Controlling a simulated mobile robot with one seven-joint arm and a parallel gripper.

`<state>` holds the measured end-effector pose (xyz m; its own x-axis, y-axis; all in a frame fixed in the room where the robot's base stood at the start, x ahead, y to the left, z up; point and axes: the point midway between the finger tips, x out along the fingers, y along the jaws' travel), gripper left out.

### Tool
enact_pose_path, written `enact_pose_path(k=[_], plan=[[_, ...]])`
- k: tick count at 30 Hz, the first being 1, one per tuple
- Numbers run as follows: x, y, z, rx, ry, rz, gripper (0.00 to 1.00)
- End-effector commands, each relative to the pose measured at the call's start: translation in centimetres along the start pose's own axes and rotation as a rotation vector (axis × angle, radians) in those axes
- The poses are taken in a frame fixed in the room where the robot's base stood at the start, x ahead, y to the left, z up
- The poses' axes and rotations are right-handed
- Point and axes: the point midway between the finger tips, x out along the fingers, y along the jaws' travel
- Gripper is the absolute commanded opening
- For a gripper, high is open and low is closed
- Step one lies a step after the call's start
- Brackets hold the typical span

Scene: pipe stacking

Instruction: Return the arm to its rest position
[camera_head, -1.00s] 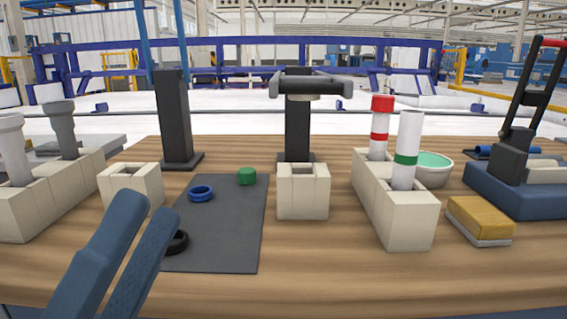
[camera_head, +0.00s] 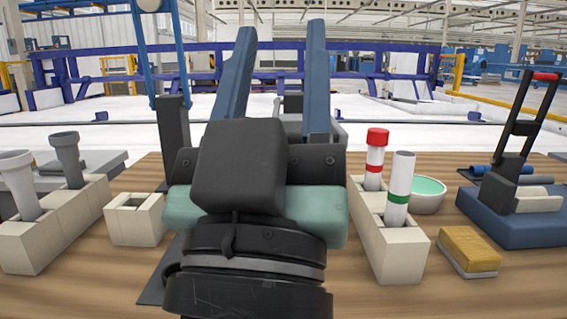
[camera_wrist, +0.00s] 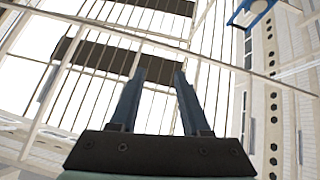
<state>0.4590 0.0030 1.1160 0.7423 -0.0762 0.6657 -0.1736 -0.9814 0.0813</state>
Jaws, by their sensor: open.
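My gripper (camera_head: 278,85) is raised in the middle of the head view, its two blue fingers spread apart and pointing up, with nothing between them. In the wrist view my gripper (camera_wrist: 153,95) is also open and empty, against a background of ceiling beams and bright panels. My wrist covers the middle of the table and most of the dark mat (camera_head: 152,289).
A beige holder (camera_head: 404,252) at right carries a red-banded pipe (camera_head: 375,160) and a green-banded pipe (camera_head: 399,188). Grey pipes (camera_head: 67,160) stand in a holder at left. A yellow sponge (camera_head: 467,249), teal bowl (camera_head: 427,195) and blue-based device (camera_head: 510,214) are at right.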

Motion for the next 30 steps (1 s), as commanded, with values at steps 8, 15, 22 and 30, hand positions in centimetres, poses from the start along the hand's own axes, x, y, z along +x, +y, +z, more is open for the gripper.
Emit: enact_pose_path(k=[8,15,22,30], plan=[[4.2,1.4,-7.5,0.181,0.091,-0.068,0.47],[8.9,1.9,-12.8,0.18,0.089,-0.069,0.47],[13.7,2.5,-18.0,0.18,0.088,-0.069,0.47],[19.2,3.1,-24.1,0.18,0.088,-0.07,0.47]])
